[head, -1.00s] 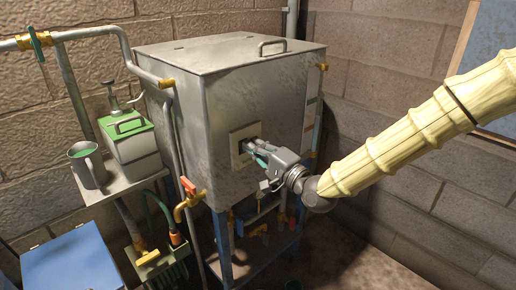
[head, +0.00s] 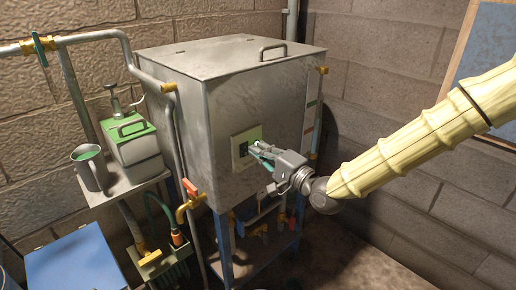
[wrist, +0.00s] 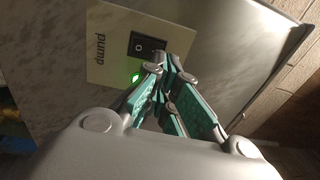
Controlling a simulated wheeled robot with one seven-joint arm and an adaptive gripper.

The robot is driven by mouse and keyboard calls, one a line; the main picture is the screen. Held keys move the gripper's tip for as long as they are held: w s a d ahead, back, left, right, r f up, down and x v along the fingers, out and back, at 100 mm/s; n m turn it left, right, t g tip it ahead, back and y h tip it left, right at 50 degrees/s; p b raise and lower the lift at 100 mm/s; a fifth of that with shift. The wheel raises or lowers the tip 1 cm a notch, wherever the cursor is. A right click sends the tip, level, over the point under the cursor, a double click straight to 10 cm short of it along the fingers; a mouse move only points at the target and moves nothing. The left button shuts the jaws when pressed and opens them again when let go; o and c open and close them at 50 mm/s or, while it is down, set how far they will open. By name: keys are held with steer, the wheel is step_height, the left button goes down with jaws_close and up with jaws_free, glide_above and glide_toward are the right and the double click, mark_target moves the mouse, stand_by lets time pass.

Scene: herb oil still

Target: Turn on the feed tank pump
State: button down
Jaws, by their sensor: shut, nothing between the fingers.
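The metal feed tank (head: 225,110) stands in the middle of the head view. A pale panel (head: 236,140) on its front carries a dark switch (head: 243,150). In the wrist view the panel (wrist: 108,60) reads "pump", and its black rocker switch (wrist: 147,48) has a white mark. A green lamp (wrist: 135,78) beside the switch glows. My gripper (head: 255,149) is shut and empty, just right of the switch in the head view. In the wrist view its fingertips (wrist: 170,68) are near the switch's lower edge; I cannot tell whether they touch the panel.
A shelf at left holds a green-topped container (head: 134,145) and a grey mug (head: 90,167). Pipes and a red-handled valve (head: 190,190) run close to the tank's left side. A blue box (head: 72,262) is at lower left. Open floor lies right of the tank.

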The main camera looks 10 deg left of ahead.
steer(key=r+b+v, duration=0.1)
steer(key=r+v, duration=0.1)
steer(key=v, duration=0.9)
steer(key=shift+s, duration=0.2)
steer(key=shift+d, duration=0.1)
